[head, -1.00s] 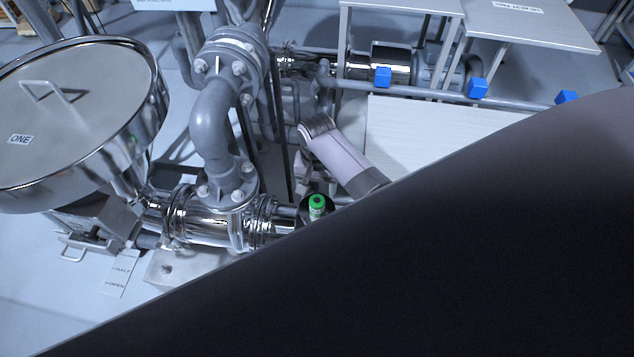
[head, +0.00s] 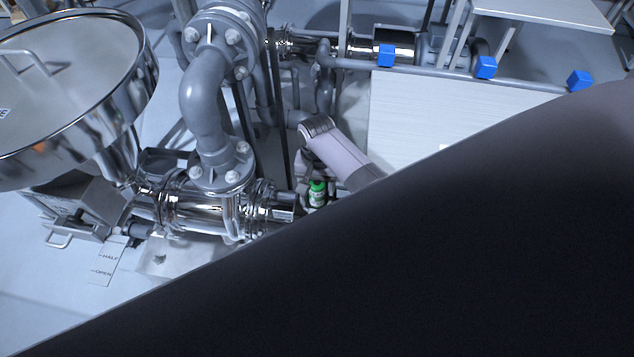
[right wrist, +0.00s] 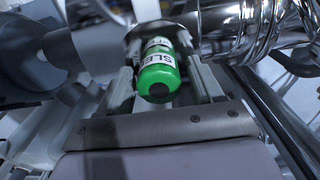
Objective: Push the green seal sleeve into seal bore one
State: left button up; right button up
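The green seal sleeve (head: 317,193) shows beside the right end of the chrome pipe (head: 210,213) in the head view. In the right wrist view the sleeve (right wrist: 158,76) has a white label, partly readable, and a dark round spot on its near end. It sits between the two fingers of my right gripper (right wrist: 160,72), which appear closed on its sides. The gripper (head: 315,185) is small and partly hidden in the head view. I cannot make out the mouth of seal bore one. My left gripper is not in view.
A lidded steel hopper (head: 62,80) stands at the left, and a grey flanged elbow pipe (head: 202,95) rises beside my right gripper. Shiny clamps (right wrist: 240,22) are close in the wrist view. A pale panel (head: 425,125) lies to the right. A large dark shape hides the lower right.

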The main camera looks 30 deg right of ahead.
grip_shut()
jog(key=shift+a+r+p, duration=0.1)
jog(key=shift+p, duration=0.55)
dwell(0.9)
jog(key=shift+o, duration=1.5)
grip_release()
jog(key=shift+w, duration=0.1)
jog(key=o, duration=0.5)
